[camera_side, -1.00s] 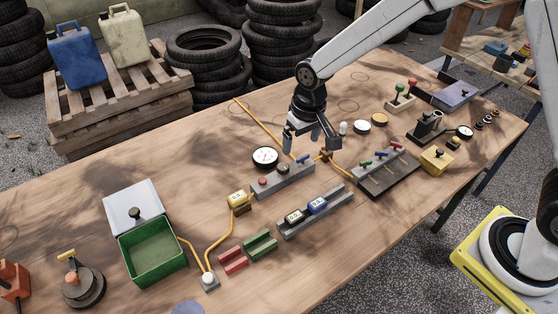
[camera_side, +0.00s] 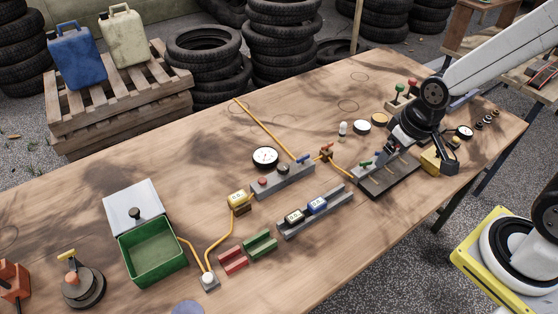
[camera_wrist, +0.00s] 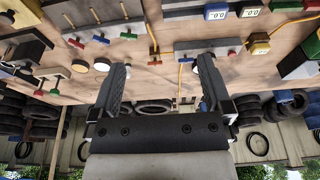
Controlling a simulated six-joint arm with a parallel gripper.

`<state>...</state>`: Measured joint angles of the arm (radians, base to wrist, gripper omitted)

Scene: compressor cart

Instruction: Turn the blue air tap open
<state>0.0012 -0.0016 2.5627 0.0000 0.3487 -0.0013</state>
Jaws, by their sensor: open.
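The manifold (camera_side: 352,178) carries a row of small taps: a green tap (camera_side: 366,163) and the blue air tap (camera_side: 380,153) show in the side view, while the red one is hidden by my arm. In the wrist view the red tap (camera_wrist: 76,43), blue tap (camera_wrist: 101,38) and green tap (camera_wrist: 128,36) stand in a row at the upper left. My gripper (camera_side: 418,150) is open and empty beside the right end of this row in the side view. Its two fingers (camera_wrist: 163,75) are spread wide in the wrist view, with no tap between them.
A grey block (camera_side: 283,180) with red and green buttons and a blue lever stands left of the manifold. A red-handled valve (camera_side: 326,152) sits on the yellow hose between them. A yellow box (camera_side: 430,160) is close to my gripper. The bench's back left is clear.

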